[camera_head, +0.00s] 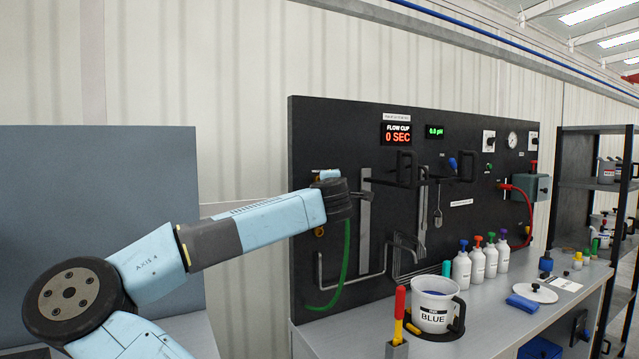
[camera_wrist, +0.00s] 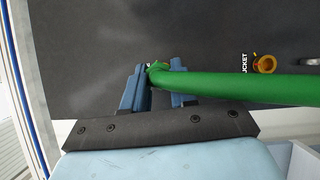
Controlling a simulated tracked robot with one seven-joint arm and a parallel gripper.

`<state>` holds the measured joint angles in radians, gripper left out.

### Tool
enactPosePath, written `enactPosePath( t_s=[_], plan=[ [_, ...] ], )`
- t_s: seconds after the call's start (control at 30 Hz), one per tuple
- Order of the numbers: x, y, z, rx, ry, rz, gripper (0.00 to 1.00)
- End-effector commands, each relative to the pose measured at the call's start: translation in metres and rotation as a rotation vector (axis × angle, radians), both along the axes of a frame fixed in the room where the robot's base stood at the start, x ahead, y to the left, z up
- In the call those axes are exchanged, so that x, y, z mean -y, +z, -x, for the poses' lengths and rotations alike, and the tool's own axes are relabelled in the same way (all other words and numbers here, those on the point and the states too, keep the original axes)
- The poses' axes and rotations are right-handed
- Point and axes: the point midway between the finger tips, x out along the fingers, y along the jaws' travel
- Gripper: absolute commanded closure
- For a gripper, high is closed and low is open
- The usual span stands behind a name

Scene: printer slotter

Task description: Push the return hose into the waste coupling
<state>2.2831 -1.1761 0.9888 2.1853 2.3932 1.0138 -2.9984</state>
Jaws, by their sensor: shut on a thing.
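My gripper (camera_head: 329,175) is at the left part of the black panel. In the wrist view my gripper (camera_wrist: 159,68) has its two blue fingers shut on the green return hose (camera_wrist: 235,87), close to its end. In the head view the hose (camera_head: 346,262) hangs below the gripper and curves left at the bottom. An orange fitting (camera_head: 317,177), probably the waste coupling, shows just beside the gripper, mostly hidden. I cannot tell whether the hose end is inside it. A yellow-orange coupling (camera_wrist: 264,64) labelled as bucket sits apart from the hose end; it also shows lower on the panel (camera_head: 320,232).
Metal brackets (camera_head: 365,225) and black handles (camera_head: 405,168) stick out from the panel (camera_head: 300,150) right of the gripper. A white BLUE bucket (camera_head: 433,300), a red-handled tool (camera_head: 399,305) and several bottles (camera_head: 477,262) stand on the bench below.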

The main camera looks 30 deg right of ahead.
Motion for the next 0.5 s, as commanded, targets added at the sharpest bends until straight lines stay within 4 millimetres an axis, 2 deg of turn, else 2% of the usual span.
enactPosePath(
  t_s=[0.5],
  plan=[
    [-0.001,0.0002,-0.0077,0.0,0.001,0.0,1.0]
  ],
)
